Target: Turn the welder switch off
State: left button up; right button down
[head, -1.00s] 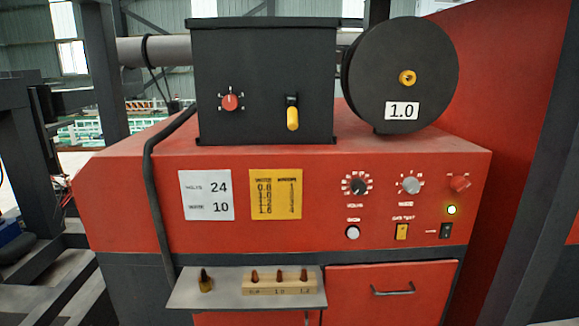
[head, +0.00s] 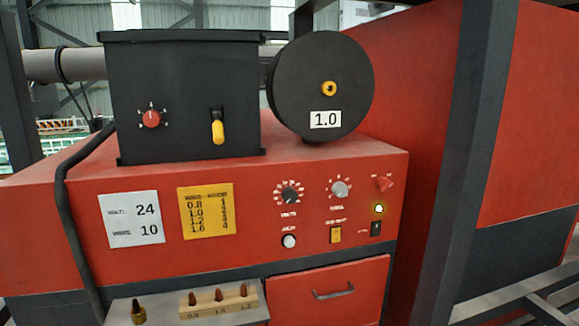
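The red welder (head: 250,255) fills the middle of the head view. On the right of its front panel is a small black rocker switch (head: 376,229). A lit yellow-white indicator lamp (head: 379,209) glows just above it. A yellow switch (head: 335,235) and a white round button (head: 289,241) sit to its left. A black knob (head: 290,195), a grey knob (head: 340,189) and a red knob (head: 383,183) are in the row above. The rocker's position is too small to tell. Neither of my grippers is in view.
A black wire-feed box (head: 185,100) and a black spool (head: 320,85) marked 1.0 stand on top. A grey shelf (head: 170,312) with a wooden tip block (head: 218,302) juts out at lower left. A dark upright post (head: 460,150) stands right of the welder.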

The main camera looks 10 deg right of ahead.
aim_at(382, 183)
jog(key=z, duration=1.35)
jog(key=i, duration=0.05)
